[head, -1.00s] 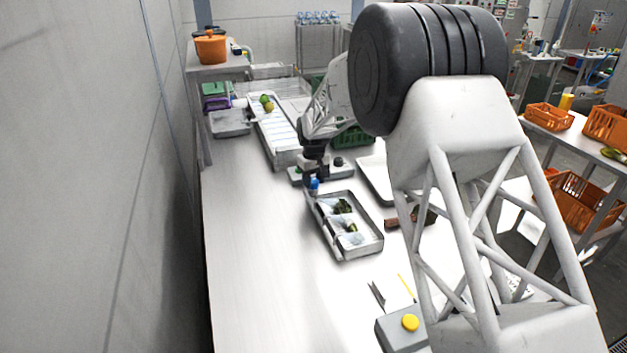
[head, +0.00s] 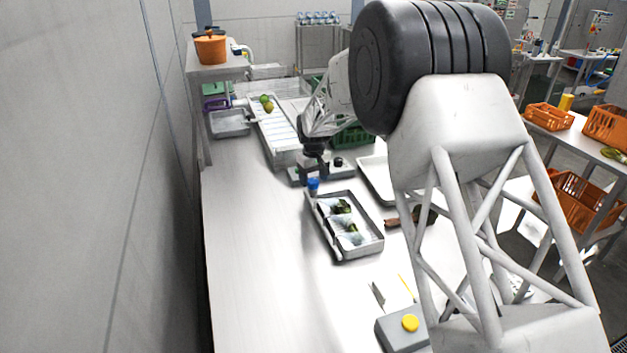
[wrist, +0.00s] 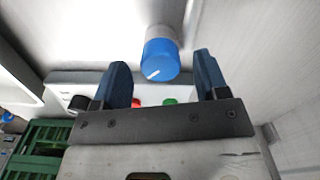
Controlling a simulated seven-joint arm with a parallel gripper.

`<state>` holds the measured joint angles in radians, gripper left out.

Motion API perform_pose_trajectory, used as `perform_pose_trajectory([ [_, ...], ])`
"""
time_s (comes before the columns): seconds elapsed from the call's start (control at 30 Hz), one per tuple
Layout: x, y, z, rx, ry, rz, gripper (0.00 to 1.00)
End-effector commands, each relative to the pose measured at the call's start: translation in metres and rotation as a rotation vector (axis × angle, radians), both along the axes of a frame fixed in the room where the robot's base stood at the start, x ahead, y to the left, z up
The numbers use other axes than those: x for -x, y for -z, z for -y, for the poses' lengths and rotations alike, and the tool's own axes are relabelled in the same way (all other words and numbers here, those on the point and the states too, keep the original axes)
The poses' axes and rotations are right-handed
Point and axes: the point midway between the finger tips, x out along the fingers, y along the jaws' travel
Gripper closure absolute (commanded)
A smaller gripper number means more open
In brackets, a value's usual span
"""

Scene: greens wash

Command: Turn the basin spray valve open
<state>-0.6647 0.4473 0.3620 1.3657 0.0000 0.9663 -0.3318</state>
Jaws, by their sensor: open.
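The blue valve knob (head: 313,185) stands at the far left corner of a grey basin (head: 375,243) holding greens and bluish patches. In the wrist view the knob (wrist: 161,62) has a white pointer line on its face and a grey collar behind it. My gripper (wrist: 162,62) is open, one dark finger on each side of the knob in that view. Gaps show on both sides, and I see no contact. I cannot tell how deep the fingers reach. In the head view my gripper (head: 314,170) is small, just beyond the knob.
A control panel (head: 345,174) with a black knob lies by my gripper; red and green buttons show in the wrist view. A ribbed draining tray (head: 275,135) is behind. A white tray (head: 372,178) is to the right. The left bench is clear.

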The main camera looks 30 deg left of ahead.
Motion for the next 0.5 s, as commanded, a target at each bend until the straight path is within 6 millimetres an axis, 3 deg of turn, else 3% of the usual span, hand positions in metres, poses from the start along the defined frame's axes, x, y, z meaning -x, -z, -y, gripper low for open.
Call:
perform_pose_trajectory([
  [0.5,0.000,-0.060,0.000,0.000,0.000,0.000,0.33],
])
